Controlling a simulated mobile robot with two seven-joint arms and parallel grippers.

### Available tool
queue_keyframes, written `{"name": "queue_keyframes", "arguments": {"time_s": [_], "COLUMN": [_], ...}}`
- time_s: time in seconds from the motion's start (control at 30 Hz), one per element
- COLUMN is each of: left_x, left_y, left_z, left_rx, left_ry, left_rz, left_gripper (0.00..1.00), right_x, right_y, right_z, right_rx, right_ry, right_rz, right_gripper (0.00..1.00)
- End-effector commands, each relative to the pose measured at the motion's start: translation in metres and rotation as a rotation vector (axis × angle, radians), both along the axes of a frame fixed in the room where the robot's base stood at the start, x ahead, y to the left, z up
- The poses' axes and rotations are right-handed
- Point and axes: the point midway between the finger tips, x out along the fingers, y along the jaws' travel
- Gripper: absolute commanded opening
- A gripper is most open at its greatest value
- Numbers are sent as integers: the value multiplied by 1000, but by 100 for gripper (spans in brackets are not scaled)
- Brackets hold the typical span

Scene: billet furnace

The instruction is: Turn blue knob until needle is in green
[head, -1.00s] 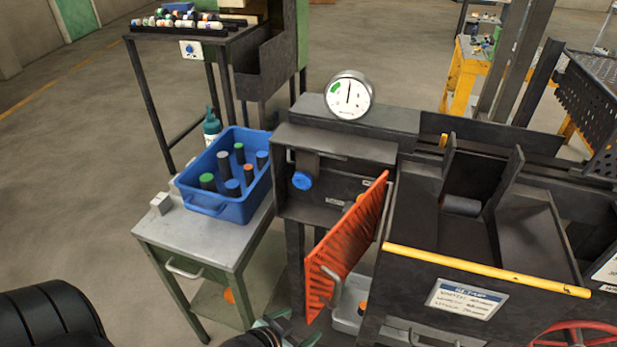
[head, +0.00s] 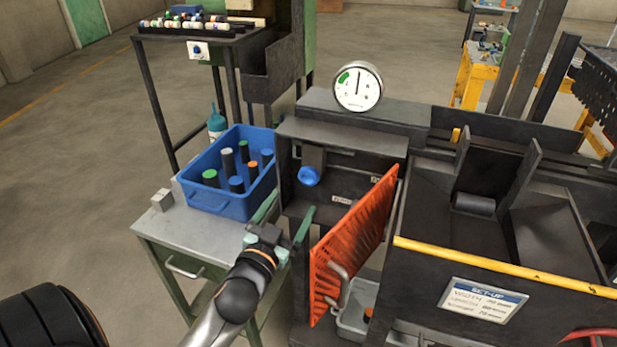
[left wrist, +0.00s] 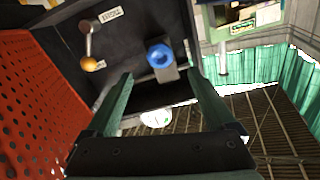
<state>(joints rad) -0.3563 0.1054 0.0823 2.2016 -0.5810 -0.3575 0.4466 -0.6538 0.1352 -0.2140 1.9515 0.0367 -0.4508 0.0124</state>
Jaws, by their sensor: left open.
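The blue knob (head: 309,176) is on the dark front of the furnace machine, below the gauge. The round white gauge (head: 357,87) stands on top; its needle points about straight up, and the green band is to the left of the needle. My left gripper (head: 289,213) is open and empty, below and a little left of the knob and apart from it. In the left wrist view the blue knob (left wrist: 160,55) shows ahead, beyond the two green fingers (left wrist: 165,105). My right gripper is not in view.
An orange perforated guard (head: 352,247) sticks out just right of my left gripper. A blue bin (head: 226,200) with several capped cylinders stands on the grey bench (head: 160,240) at left. A yellow-edged chute (head: 500,267) is at right.

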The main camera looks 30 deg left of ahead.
Motion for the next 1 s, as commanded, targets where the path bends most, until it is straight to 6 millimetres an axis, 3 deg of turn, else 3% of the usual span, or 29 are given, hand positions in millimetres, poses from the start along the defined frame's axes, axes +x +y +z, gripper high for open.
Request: {"name": "queue_keyframes", "arguments": {"time_s": [0.5, 0.7, 1.0], "left_x": [88, 104, 107], "left_y": [21, 25, 25], "left_z": [1, 0, -1], "left_rx": [2, -1, -1], "left_ry": [2, 3, 4], "left_rz": [1, 0, 0], "left_gripper": [88, 88, 88], "right_x": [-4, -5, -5], "right_y": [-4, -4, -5], "right_z": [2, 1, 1], "right_rx": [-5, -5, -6], "right_ry": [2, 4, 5], "right_rz": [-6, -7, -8], "right_gripper": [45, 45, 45]}}
